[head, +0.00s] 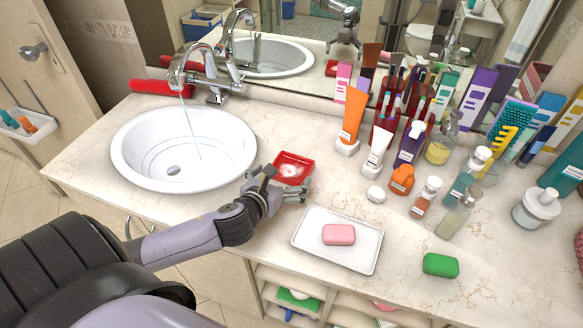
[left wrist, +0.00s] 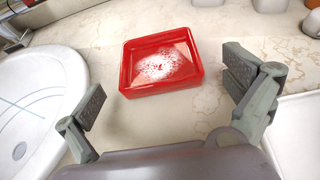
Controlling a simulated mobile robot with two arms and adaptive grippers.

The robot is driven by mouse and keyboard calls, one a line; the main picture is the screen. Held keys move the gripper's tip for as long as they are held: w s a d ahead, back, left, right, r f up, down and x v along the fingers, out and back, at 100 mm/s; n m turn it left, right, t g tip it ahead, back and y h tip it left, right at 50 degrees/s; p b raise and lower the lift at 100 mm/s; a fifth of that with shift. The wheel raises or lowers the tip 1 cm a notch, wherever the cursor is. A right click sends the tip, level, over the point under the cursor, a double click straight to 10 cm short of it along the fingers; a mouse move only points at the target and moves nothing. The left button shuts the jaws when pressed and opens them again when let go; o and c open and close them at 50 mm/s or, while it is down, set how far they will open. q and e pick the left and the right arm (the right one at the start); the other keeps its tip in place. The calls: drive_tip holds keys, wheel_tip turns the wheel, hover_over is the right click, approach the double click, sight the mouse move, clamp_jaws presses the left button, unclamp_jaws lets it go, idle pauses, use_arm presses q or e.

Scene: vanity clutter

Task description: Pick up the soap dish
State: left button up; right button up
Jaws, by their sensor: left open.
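A small square red dish (head: 296,161) with white soap residue inside sits on the counter, just right of the sink. It lies flat and also shows whole in the left wrist view (left wrist: 160,66). My left gripper (head: 284,184) is open and empty, at the near side of the red dish. In the left wrist view its two fingers (left wrist: 166,98) stand apart, left and right of the dish, with the dish beyond them. I see no contact. A white tray (head: 310,251) holding a pink soap bar (head: 339,234) lies to the right and nearer. My right gripper is not in view.
The white sink (head: 135,160) with running water from the faucet (head: 207,76) is on the left. Tubes and bottles, including an orange tube (head: 352,116), crowd the back right. A green soap bar (head: 440,265) lies at the front right. A mirror (head: 300,40) stands behind.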

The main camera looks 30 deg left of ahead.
sight(296, 162)
use_arm(q)
drive_tip(key=shift+p+x, duration=0.65)
drive_tip(key=shift+x, duration=2.2)
drive_tip(key=shift+s+a, duration=0.1)
drive_tip(key=shift+a, duration=0.05)
drive_tip(key=shift+c, duration=0.4)
drive_tip(key=shift+r, duration=0.1)
drive_tip(key=c, duration=1.1)
